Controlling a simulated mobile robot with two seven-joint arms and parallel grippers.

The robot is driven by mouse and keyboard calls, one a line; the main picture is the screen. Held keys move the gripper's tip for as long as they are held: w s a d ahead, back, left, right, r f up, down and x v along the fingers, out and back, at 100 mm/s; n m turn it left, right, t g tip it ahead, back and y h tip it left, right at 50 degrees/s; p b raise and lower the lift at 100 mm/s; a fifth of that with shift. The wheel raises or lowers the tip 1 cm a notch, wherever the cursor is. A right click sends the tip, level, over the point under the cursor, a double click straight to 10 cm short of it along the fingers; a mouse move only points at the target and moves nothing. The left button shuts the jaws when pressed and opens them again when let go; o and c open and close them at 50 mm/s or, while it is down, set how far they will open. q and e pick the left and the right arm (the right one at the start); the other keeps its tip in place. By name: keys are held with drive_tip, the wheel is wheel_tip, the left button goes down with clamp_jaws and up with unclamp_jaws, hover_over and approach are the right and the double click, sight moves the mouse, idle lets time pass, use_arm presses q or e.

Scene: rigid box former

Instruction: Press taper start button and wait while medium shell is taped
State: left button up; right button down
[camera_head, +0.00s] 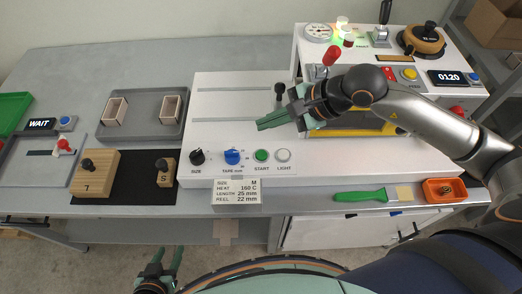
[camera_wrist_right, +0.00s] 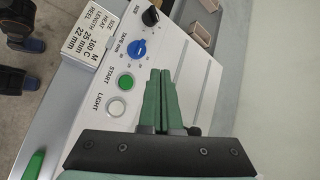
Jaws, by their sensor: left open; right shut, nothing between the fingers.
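The white taper panel (camera_head: 220,100) stands mid-table with a green START button (camera_head: 261,155), a white LIGHT button (camera_head: 283,155), a blue tape dial (camera_head: 232,157) and a black size knob (camera_head: 197,156). The START button also shows in the right wrist view (camera_wrist_right: 126,83). My right gripper (camera_head: 262,125) is shut and empty above the panel, behind the START button and apart from it in the picture. Two small open boxes (camera_head: 115,110) (camera_head: 170,108) sit in a grey tray; I cannot tell whether either is the medium shell. My left gripper (camera_head: 167,256) is open below the table's front edge.
A card (camera_head: 236,191) at the panel front reads size M. Wooden blocks marked L (camera_head: 95,175) and S (camera_head: 164,172) lie left on a black mat. A green-handled brush (camera_head: 360,195) and an orange tray (camera_head: 445,191) lie at right. A display (camera_head: 40,123) reads WAIT.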

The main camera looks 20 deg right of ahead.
sight(267, 154)
wheel_tip(267, 154, down, 8)
drive_tip(key=b, duration=0.5)
drive_tip(key=shift+f, duration=0.25)
drive_tip(key=shift+f+b, duration=0.2)
drive_tip(key=shift+b, duration=0.1)
idle(1.5)
drive_tip(key=shift+f+b, duration=0.4)
drive_tip(key=shift+b, duration=0.25)
drive_tip(key=shift+f+b, duration=0.45)
drive_tip(key=shift+b, duration=0.2)
idle(0.4)
idle(0.4)
drive_tip(key=shift+r+p, duration=0.4)
drive_tip(key=shift+r, duration=0.45)
